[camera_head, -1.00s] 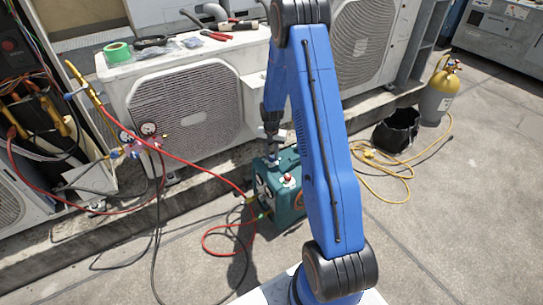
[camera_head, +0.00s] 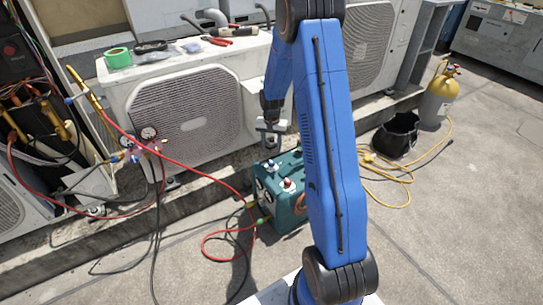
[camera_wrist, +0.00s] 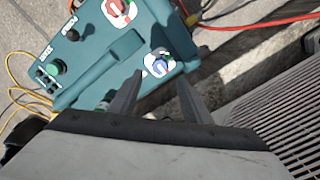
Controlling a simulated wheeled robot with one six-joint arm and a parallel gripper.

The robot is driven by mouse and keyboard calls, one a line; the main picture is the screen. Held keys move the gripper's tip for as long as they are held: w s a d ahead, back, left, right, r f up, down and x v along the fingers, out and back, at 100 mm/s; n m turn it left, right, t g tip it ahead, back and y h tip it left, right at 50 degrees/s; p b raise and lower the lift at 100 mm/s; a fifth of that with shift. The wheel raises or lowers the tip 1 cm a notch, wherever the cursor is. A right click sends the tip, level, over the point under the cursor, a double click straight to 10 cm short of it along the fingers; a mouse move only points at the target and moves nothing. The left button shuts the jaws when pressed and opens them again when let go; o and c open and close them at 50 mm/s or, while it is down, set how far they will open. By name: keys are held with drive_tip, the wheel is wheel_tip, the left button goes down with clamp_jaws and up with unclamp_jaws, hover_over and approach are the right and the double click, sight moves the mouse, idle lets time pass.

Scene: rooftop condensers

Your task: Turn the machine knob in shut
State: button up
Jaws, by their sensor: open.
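A teal machine (camera_head: 291,213) stands on the ground in front of the condensers. On its top are a blue knob (camera_head: 271,165) and a red knob (camera_head: 287,183). In the wrist view the blue knob (camera_wrist: 160,64) sits on a white dial plate just beyond my fingertips, and the red knob (camera_wrist: 118,8) is at the top edge. I cannot read which knob is marked in. My gripper (camera_head: 270,132) is open and empty, above the machine and apart from it. In the wrist view its two fingers (camera_wrist: 160,84) point toward the blue knob.
A condenser (camera_head: 185,110) stands close behind the machine, with tools on top. Red hoses (camera_head: 212,238) run from the gauge manifold (camera_head: 140,142) to the machine. A black bucket (camera_head: 396,135) and a yellow-topped cylinder (camera_head: 438,98) stand at right. The front right ground is clear.

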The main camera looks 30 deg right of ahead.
wheel_tip(320, 180, up, 9)
drive_tip(key=shift+r, duration=0.2)
idle(0.6)
drive_tip(key=s+a+r+n+t, duration=0.1)
drive_tip(key=s+a+r+n, duration=0.1)
drive_tip(key=s+a+r, duration=0.6)
drive_tip(key=s+a+r+n+t, duration=0.1)
drive_tip(key=s+a+r+n, duration=0.15)
drive_tip(key=s+r, duration=0.8)
drive_tip(key=s+a+r+n+t, duration=0.1)
drive_tip(key=s+a+r+n, duration=0.1)
drive_tip(key=s, duration=0.8)
drive_tip(key=s+a+r+n+t, duration=0.1)
drive_tip(key=s+a, duration=0.4)
drive_tip(key=s, duration=0.6)
drive_tip(key=shift+s+r+n+t, duration=0.2)
drive_tip(key=shift+r+n+t, duration=0.3)
drive_tip(key=shift+r, duration=0.45)
drive_tip(key=shift+a, duration=0.1)
